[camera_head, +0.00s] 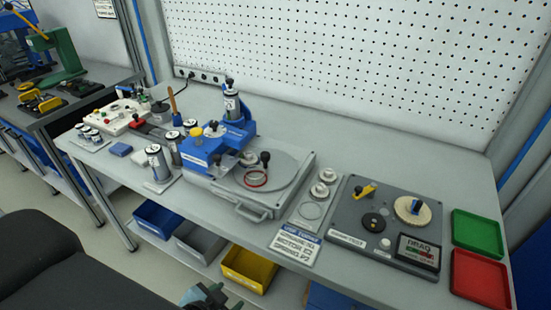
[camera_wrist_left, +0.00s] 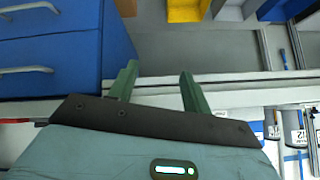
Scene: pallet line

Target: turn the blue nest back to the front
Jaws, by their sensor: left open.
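A blue block (camera_head: 203,151) with a yellow knob on top sits on the left part of a grey fixture in the middle of the bench. It appears to be the blue nest. Beside it on the fixture is a round grey turntable plate (camera_head: 287,165) with a red ring (camera_head: 256,179) and black knobs near its left edge. A blue press frame (camera_head: 240,124) stands behind. My left gripper (camera_head: 210,290) is low at the bottom edge, in front of the bench and away from the nest. In the left wrist view its green fingers (camera_wrist_left: 158,82) are apart with nothing between them. My right gripper is not in view.
Silver cans (camera_head: 158,164) stand left of the fixture. To the right are a grey test panel (camera_head: 340,218), a green tray (camera_head: 478,233) and a red tray (camera_head: 482,278). Blue, grey and yellow bins (camera_head: 249,268) sit under the bench. A pegboard (camera_head: 360,60) closes the back.

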